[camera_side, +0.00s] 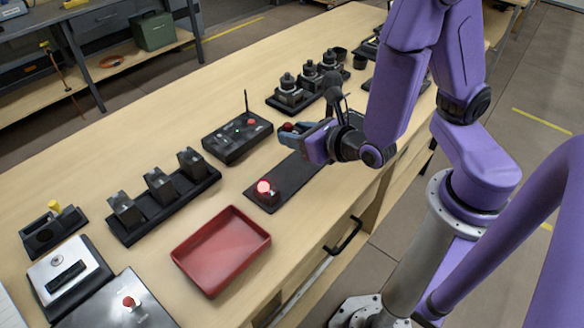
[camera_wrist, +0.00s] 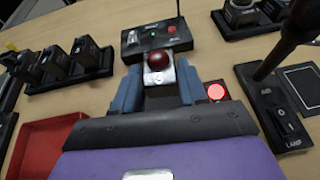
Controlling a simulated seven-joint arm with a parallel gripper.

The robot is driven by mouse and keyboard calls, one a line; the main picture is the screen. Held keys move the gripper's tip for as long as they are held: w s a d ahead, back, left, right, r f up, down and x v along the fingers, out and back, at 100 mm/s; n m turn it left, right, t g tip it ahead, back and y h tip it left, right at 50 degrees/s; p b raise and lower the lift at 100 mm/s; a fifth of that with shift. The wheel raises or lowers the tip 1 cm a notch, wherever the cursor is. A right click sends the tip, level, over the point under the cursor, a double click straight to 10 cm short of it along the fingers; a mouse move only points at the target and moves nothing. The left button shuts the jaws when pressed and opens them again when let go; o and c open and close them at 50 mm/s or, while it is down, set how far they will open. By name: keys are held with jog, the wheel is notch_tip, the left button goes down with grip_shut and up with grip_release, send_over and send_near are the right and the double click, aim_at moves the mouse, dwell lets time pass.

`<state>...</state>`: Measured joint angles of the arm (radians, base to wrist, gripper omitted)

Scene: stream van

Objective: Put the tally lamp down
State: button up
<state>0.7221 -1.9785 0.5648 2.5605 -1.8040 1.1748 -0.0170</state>
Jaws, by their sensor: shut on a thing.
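The tally lamp, a dark red dome (camera_wrist: 158,60) on a silver block, sits between my fingers and looks upright and unlit. In the side view its red top (camera_side: 287,127) shows at the fingertips. My gripper (camera_side: 298,130) is shut on it, above the table near the black box with an antenna. In the wrist view my blue fingers (camera_wrist: 159,87) clasp both sides of the block. A second red lamp (camera_side: 265,187), lit, stands on the near end of a long black plate (camera_side: 290,183); it also shows right of my fingers in the wrist view (camera_wrist: 215,92).
The black antenna box (camera_side: 237,137) stands beyond the gripper. A red tray (camera_side: 221,250) lies at the table's near edge. A rack of black blocks (camera_side: 163,205) is left, and black devices (camera_side: 310,82) stand behind. Bare wood lies between the tray and the box.

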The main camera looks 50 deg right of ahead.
aim_at(296, 175)
jog(key=shift+f, duration=4.65)
jog(key=shift+f, duration=0.2)
jog(key=o, duration=1.1)
